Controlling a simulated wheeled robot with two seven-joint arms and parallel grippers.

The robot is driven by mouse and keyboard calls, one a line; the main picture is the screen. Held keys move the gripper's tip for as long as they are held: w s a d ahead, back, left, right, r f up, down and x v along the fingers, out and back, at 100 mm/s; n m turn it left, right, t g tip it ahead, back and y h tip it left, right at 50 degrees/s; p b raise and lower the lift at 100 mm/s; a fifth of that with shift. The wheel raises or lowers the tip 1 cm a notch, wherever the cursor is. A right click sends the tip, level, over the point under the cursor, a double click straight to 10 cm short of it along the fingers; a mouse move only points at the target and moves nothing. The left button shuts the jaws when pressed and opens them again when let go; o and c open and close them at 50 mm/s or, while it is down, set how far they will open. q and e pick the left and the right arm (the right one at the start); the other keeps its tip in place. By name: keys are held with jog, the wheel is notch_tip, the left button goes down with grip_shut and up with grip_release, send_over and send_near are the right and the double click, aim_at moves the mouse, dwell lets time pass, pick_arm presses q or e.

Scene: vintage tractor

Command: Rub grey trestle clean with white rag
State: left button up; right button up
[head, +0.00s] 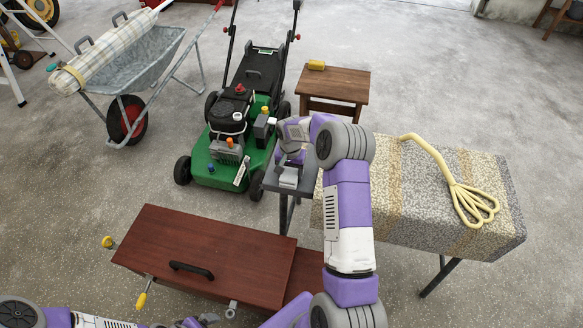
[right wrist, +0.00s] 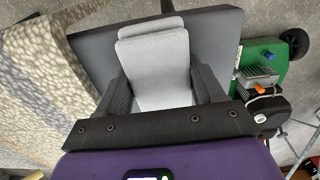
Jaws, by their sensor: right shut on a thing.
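The white rag (head: 289,178) is folded and lies between the jaws of my right gripper (head: 290,168). In the right wrist view the pale, ribbed rag (right wrist: 156,65) sits between the two dark fingers of the gripper (right wrist: 165,88), which is shut on it. The grey trestle (head: 306,186) has a narrow dark grey top. In the right wrist view this top (right wrist: 220,45) lies directly beneath the rag; I cannot tell whether they touch. My right forearm hides part of the trestle in the head view. Purple parts of my left arm show at the bottom edge; its jaws are unclear.
A table with a patterned cloth (head: 400,215) and a cream carpet beater (head: 465,190) stands right of the trestle. A green mower (head: 215,172) stands left, a brown stool (head: 340,84) behind. A reddish-brown chest (head: 205,250) is in front. A wheelbarrow (head: 140,60) stands far left.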

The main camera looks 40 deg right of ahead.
aim_at(286, 185)
jog(key=shift+s+a, duration=1)
jog(key=shift+a, duration=0.2)
jog(key=shift+s+a, duration=0.95)
jog(key=shift+a, duration=0.25)
jog(key=shift+r, duration=0.1)
jog(key=shift+d+r+p, duration=0.1)
jog(key=shift+r+p, duration=1.9)
jog(key=shift+r, duration=1)
jog(key=shift+w+r, duration=0.1)
notch_tip(286, 185, up, 3)
jog(key=shift+f+p, duration=0.1)
jog(key=shift+p, duration=1)
